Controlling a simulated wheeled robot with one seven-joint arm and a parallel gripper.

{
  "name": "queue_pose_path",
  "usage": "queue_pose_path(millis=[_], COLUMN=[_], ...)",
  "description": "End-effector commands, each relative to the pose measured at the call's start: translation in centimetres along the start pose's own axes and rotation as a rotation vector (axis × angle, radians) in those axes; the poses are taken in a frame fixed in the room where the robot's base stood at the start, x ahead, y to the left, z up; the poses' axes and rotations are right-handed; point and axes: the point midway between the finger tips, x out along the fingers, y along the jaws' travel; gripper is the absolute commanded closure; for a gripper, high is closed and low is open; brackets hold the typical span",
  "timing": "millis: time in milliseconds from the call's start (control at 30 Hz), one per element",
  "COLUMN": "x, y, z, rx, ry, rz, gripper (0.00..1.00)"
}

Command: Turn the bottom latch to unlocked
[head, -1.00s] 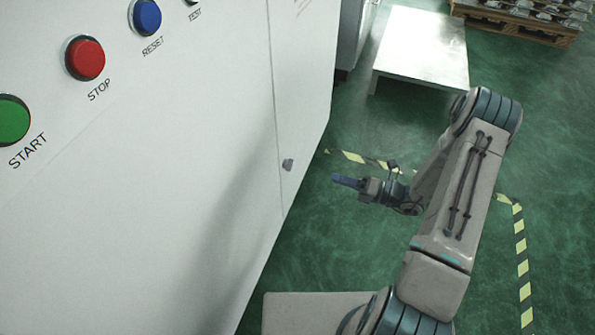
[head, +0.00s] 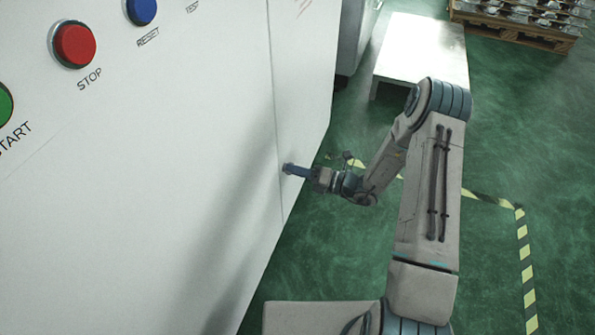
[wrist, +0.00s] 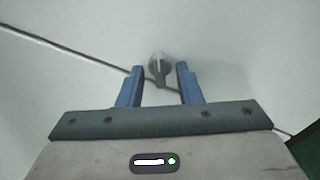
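The bottom latch (wrist: 159,66) is a small grey knob with a tab on the white cabinet, beside the seam of a panel. In the wrist view it lies between and just beyond the two blue fingertips of my gripper (wrist: 158,72). The fingers are apart, with a visible gap on each side of the latch. In the head view my gripper (head: 288,169) reaches to the cabinet face at the latch, and its fingers mostly hide the latch there. Whether the fingers surround the latch in depth is hard to tell.
The white cabinet (head: 190,130) fills the left, with a red STOP button (head: 75,44) and a blue RESET button (head: 142,11) higher up. A low white table (head: 420,52) and a pallet of castings (head: 525,22) stand behind. Green floor on the right is clear.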

Motion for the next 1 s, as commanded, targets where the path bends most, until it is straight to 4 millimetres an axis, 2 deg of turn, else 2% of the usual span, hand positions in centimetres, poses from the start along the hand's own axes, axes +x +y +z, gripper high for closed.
queue_pose_path(millis=[133, 233, 267, 667, 1000], x=[-0.01, -0.02, -0.03, -0.06, -0.09], y=[0.02, 0.02, 0.02, 0.01, 0.0], z=[0.01, 0.01, 0.01, 0.01, 0.03], rx=[0.0, 0.0, 0.0, -0.038, -0.261], ry=[0.0, 0.0, 0.0, 0.0, -0.001], rz=[0.0, 0.0, 0.0, 0.0, 0.0], gripper=[0.68, 0.96, 1.0, 1.0, 1.0])
